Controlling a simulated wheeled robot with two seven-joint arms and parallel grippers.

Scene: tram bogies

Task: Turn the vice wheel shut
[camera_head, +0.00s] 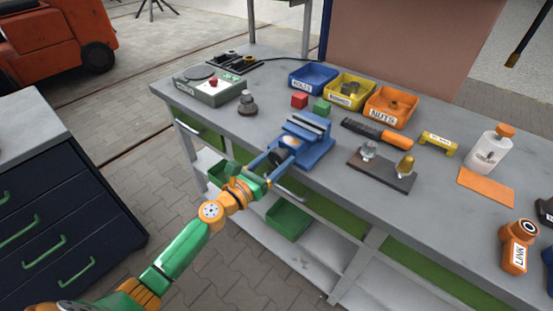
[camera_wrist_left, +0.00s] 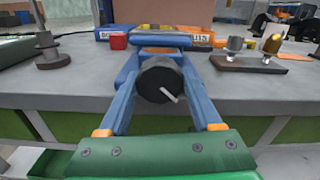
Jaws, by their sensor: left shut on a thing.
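The blue vice (camera_head: 312,134) is fixed at the front edge of the grey workbench. In the left wrist view, its round black wheel (camera_wrist_left: 158,84) faces me, with a short pale handle (camera_wrist_left: 169,95) pointing down and to the right. My left gripper (camera_head: 281,157) reaches in from the front. Its blue fingers lie on both sides of the wheel and are shut on it. The vice body (camera_wrist_left: 150,51) is partly hidden behind the wheel. The exact finger contact is hard to see. My right gripper is not in view.
Red (camera_head: 299,100) and green (camera_head: 321,106) cubes sit behind the vice, before blue (camera_head: 313,87), yellow and orange bins. To its right are an orange-handled tool (camera_head: 385,136) and a dark holder (camera_head: 382,174). A weight-like piece (camera_head: 247,105) stands left. A dark drawer cabinet (camera_head: 65,200) is at far left.

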